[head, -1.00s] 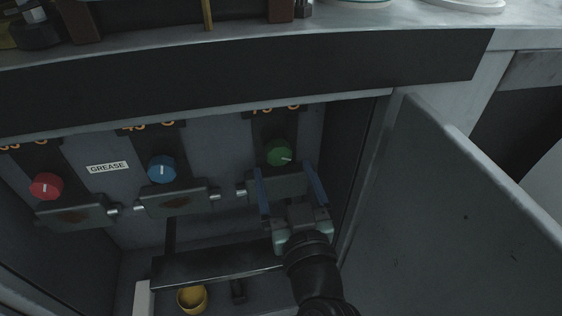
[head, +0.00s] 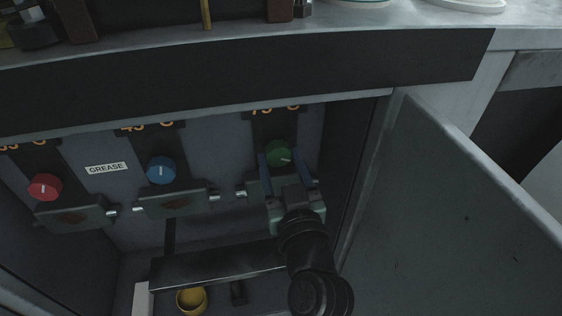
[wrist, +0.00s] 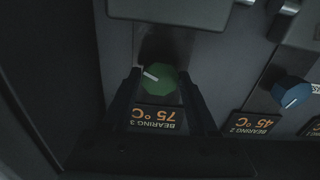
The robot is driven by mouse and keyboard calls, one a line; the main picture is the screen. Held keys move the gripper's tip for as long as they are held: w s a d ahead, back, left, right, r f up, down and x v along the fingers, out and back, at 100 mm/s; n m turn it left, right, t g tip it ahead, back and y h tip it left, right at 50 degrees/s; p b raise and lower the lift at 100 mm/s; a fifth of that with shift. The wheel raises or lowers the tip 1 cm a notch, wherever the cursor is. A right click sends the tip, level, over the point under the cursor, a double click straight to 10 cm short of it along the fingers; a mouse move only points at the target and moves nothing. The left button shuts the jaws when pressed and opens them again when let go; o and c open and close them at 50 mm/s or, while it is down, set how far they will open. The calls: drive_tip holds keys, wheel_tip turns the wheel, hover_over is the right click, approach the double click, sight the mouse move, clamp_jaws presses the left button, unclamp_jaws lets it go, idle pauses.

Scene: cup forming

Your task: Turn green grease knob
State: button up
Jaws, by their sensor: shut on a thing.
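The green knob (head: 279,153) is on the right of the cabinet's back panel, with a white pointer line on its face. My gripper (head: 280,158) reaches up to it from below, with its two blue fingers on either side of the knob. In the wrist view the green knob (wrist: 158,82) sits between the dark fingertips (wrist: 160,85), and its white line points toward the upper left. My gripper is shut on the knob. A label reading "BEARING 3 75 °C" (wrist: 155,118) shows between the fingers.
A blue knob (head: 161,170) and a red knob (head: 45,187) sit to the left, with grey-green blocks below them. A "GREASE" label (head: 106,168) is between them. The open cabinet door (head: 450,200) stands on the right. A yellow cup (head: 192,300) is below.

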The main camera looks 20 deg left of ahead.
drive_tip(key=shift+c, duration=1.2)
drive_tip(key=shift+m, duration=0.3)
drive_tip(key=m+p, duration=0.2)
drive_tip(key=m, duration=0.1)
drive_tip(key=shift+m+p, duration=0.8)
drive_tip(key=shift+m, duration=1.4)
drive_tip(key=o, duration=1.4)
drive_tip(key=shift+s, duration=0.1)
drive_tip(key=shift+c, duration=0.2)
